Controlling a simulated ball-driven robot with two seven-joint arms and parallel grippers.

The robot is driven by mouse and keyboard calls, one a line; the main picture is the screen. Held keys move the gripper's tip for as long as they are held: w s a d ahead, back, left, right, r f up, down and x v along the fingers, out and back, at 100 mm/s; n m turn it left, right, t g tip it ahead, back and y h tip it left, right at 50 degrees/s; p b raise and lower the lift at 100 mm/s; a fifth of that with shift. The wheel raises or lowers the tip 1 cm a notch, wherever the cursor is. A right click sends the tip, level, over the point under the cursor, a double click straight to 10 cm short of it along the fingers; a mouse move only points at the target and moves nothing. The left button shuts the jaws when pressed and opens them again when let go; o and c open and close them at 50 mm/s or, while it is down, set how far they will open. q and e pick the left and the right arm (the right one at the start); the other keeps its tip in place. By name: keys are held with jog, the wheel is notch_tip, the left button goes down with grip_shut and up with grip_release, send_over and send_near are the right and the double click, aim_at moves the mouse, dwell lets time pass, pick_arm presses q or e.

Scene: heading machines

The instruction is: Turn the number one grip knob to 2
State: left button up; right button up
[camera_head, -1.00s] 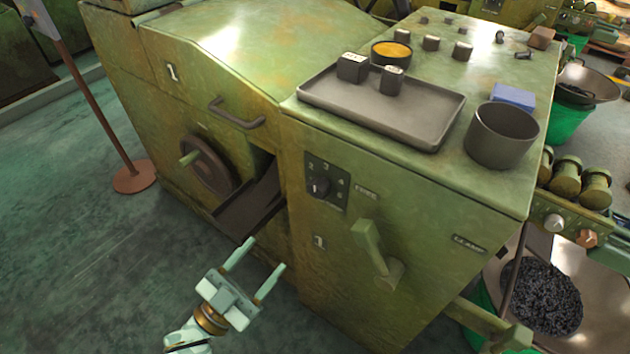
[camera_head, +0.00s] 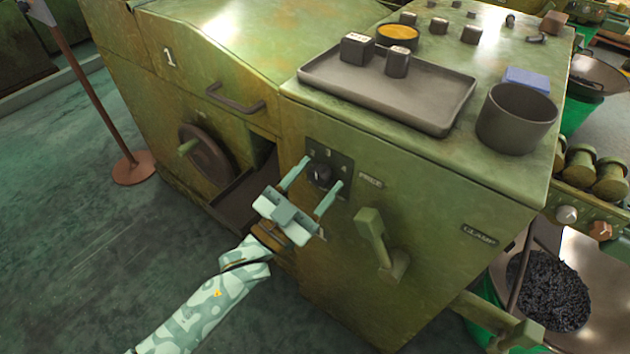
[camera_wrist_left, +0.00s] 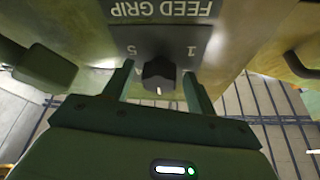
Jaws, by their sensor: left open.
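The number one grip knob (camera_head: 318,175) is a small black knob on a dark dial plate (camera_head: 346,163) on the green machine's front. It also shows in the left wrist view (camera_wrist_left: 158,76), below an upside-down FEED GRIP label (camera_wrist_left: 160,8), with a white mark on its lower part. The digits 1 and 5 are readable there; other digits are partly hidden. My left gripper (camera_head: 323,170) is open, its fingers on either side of the knob. I cannot tell whether they touch it. My right gripper is not in view.
A green lever (camera_head: 378,240) sticks out right of the dial. A handwheel (camera_head: 207,160) and an open chute (camera_head: 245,195) are to its left. A tray (camera_head: 430,115) with dark blocks and a dark pot (camera_head: 516,118) stand on the machine's top.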

pick_arm(q)
jog(key=c, duration=1)
jog(key=shift+n, duration=0.3)
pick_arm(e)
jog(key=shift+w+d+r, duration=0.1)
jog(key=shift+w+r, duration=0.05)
